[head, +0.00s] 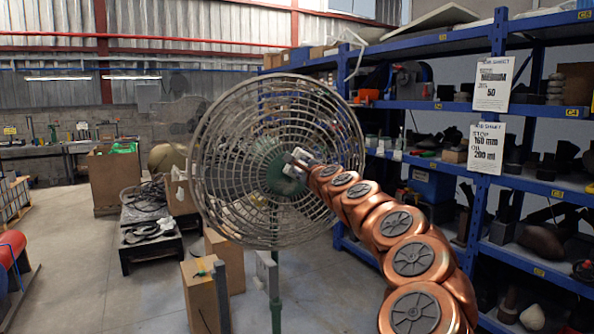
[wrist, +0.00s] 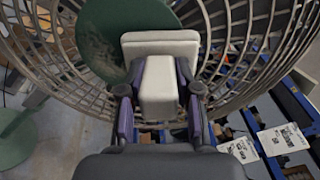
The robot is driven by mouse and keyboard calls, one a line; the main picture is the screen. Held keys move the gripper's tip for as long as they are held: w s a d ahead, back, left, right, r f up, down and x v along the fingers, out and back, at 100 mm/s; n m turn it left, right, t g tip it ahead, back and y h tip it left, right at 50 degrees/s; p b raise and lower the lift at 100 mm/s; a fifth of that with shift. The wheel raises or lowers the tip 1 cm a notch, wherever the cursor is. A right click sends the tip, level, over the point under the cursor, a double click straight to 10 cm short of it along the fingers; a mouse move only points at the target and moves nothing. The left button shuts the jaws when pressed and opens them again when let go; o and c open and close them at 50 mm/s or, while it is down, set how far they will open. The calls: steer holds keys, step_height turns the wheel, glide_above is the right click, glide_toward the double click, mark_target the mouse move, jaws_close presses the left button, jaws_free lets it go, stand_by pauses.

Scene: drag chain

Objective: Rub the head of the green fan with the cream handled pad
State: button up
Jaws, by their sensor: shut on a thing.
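The green fan has a round wire-cage head (head: 232,100) with a green hub, on a green pole, in the middle of the head view. In the wrist view its cage (wrist: 235,50) and green hub disc (wrist: 100,40) fill the upper part. My gripper (wrist: 158,95) is shut on the block handle of the cream handled pad (wrist: 160,42). The pad lies in front of the hub disc and overlaps its right side; I cannot tell if they touch. In the head view the pad (head: 299,156) shows small at the hub, with my copper-coloured arm reaching to it from the lower right.
Blue shelving (head: 440,50) with many stored items stands close on the right, behind my arm. Cardboard boxes (head: 205,295) stand on the floor below the fan. A low black pallet (head: 150,240) with cables is at the left. The floor at front left is mostly clear.

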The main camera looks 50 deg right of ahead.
steer(key=s+d, duration=0.2)
steer(key=d, duration=0.1)
steer(key=shift+d, duration=0.3)
stand_by(0.3)
steer(key=v, duration=0.6)
stand_by(0.5)
steer(key=shift+s, duration=0.15)
steer(key=v, duration=0.3)
stand_by(0.4)
stand_by(0.3)
